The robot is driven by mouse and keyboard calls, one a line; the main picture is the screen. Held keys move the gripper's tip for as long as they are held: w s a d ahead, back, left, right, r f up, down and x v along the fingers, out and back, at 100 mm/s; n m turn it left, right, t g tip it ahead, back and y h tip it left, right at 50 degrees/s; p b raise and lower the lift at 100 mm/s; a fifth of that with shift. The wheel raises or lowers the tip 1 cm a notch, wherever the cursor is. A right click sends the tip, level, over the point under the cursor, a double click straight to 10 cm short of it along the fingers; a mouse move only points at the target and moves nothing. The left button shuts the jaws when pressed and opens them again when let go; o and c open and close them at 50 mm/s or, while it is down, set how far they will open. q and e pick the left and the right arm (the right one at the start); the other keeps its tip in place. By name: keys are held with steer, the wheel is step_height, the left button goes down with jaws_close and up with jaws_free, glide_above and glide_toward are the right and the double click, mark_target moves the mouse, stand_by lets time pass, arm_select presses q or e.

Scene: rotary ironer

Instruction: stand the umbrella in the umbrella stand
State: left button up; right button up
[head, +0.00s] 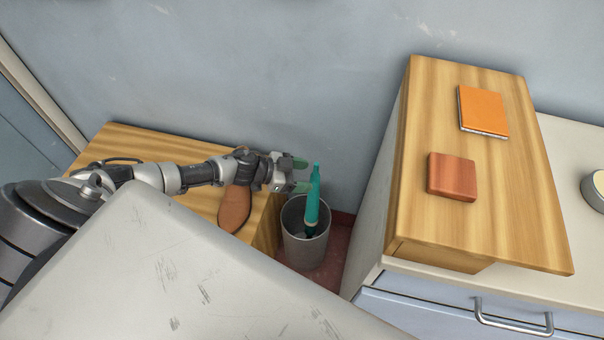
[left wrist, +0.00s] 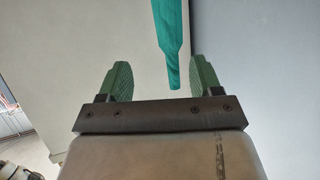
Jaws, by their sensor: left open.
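The teal umbrella (head: 312,205) stands in the grey cylindrical umbrella stand (head: 304,250), its lower part inside and its upper part rising above the rim. It leans slightly. My left gripper (head: 297,174) is open beside the umbrella's upper end, just to its left in the head view. In the left wrist view the umbrella (left wrist: 170,40) shows between and beyond the spread green fingers of the gripper (left wrist: 157,80), with gaps on both sides. The umbrella's bottom inside the stand is hard to make out. My right gripper is not in view.
A wooden bench (head: 150,145) with a brown shoe sole-like object (head: 235,208) is left of the stand. A wooden-topped cabinet (head: 440,225) with an orange book (head: 483,110) and a reddish block (head: 452,177) is at right. The wall is close behind.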

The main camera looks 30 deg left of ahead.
arm_select(q)
steer(key=p+v, duration=0.1)
steer(key=v, duration=0.9)
steer(key=shift+s+a+r, duration=0.2)
steer(key=shift+a, duration=0.1)
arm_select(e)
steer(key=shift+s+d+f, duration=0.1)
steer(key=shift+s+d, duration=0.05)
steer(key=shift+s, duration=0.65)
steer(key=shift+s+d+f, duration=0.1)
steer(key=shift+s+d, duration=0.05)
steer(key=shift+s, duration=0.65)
